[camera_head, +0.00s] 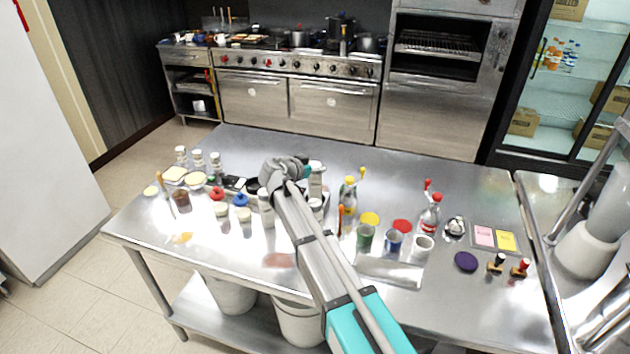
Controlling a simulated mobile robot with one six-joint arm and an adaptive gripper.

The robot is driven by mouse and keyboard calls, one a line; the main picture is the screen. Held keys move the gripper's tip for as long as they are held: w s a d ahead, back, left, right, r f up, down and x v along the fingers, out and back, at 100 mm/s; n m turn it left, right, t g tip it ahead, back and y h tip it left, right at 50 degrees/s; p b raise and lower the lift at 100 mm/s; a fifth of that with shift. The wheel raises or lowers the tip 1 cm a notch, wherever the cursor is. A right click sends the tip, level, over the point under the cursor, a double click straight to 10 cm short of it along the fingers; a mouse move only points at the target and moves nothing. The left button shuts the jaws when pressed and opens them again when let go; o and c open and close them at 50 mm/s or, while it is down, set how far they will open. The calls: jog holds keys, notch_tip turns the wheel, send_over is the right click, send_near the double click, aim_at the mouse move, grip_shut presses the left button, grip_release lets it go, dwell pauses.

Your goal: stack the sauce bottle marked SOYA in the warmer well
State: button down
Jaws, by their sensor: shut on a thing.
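My gripper (284,179) is at the end of my arm over the middle of the steel table, beside a group of pale bottles. My own wrist and forearm hide most of its fingers and what is between them. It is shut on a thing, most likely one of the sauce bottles. One pale bottle (316,181) stands out just right of the wrist, and another (265,207) shows just left of my forearm. No label is readable, so I cannot tell which bottle is SOYA. A dark recess (236,184) left of the wrist may be the warmer well, partly covered by my arm.
Shakers (198,160), jars (222,212) and small bowls crowd the table's left. Right of my arm are a yellow-topped bottle (349,196), cups (393,241), a red-topped bottle (430,212) and stamps (520,268). The table's back strip (400,165) is clear.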

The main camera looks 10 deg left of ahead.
aim_at(315, 176)
dwell(0.3)
jog(key=shift+f+b, duration=1.85)
jog(key=shift+b, duration=0.05)
jog(key=shift+f+b, duration=0.3)
jog(key=shift+f, duration=0.05)
jog(key=shift+c, duration=0.5)
grip_release()
jog(key=shift+r, duration=0.25)
jog(key=shift+r+p, duration=0.2)
jog(key=shift+p, duration=0.2)
jog(key=p+v, duration=0.4)
jog(key=v, duration=0.8)
